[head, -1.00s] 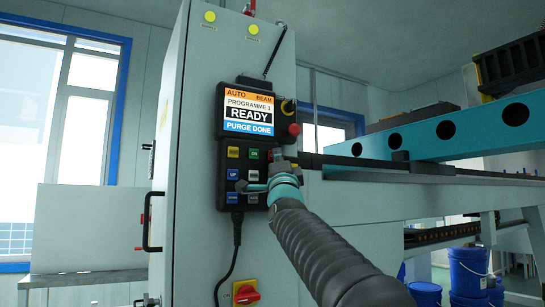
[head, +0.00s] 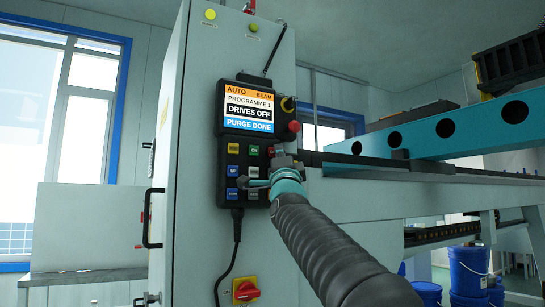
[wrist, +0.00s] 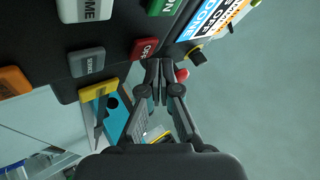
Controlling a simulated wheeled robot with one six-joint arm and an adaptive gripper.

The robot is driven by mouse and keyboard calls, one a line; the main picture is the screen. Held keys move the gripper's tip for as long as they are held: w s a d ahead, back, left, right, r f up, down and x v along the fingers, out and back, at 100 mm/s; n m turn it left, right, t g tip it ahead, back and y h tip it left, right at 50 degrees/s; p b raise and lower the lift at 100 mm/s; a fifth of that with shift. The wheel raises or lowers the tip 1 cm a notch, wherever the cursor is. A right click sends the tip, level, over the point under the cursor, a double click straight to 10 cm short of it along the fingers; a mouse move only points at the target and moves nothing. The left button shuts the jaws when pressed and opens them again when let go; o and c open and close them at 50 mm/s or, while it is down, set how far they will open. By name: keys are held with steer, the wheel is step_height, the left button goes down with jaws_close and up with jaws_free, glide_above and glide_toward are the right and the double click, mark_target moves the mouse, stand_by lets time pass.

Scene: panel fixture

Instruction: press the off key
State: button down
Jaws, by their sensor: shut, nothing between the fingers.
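The off key (wrist: 145,48) is a red key with white lettering on the black control pendant; it shows clearly in the wrist view. In the head view only a small red part of it (head: 271,150) shows beside my gripper. My gripper (wrist: 161,70) is shut and empty. Its fingertips lie by the right edge of the off key in the wrist view; whether they touch it I cannot tell. In the head view my gripper (head: 279,155) covers part of the pendant's right column. The pendant screen (head: 251,110) reads "DRIVES OFF" and "PURGE DONE".
A red round button (head: 294,126) stands at the pendant's right side. A teal beam (head: 450,135) runs off to the right. A cable hangs below the pendant.

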steer(key=shift+s+d, duration=0.1)
steer(key=shift+s, duration=0.05)
steer(key=s+d+b, duration=0.1)
steer(key=s+b, duration=0.1)
steer(key=s+d+b, duration=0.1)
steer(key=s, duration=0.1)
steer(key=shift+d+b, duration=0.35)
steer(key=shift+b, duration=0.05)
stand_by(0.3)
stand_by(0.7)
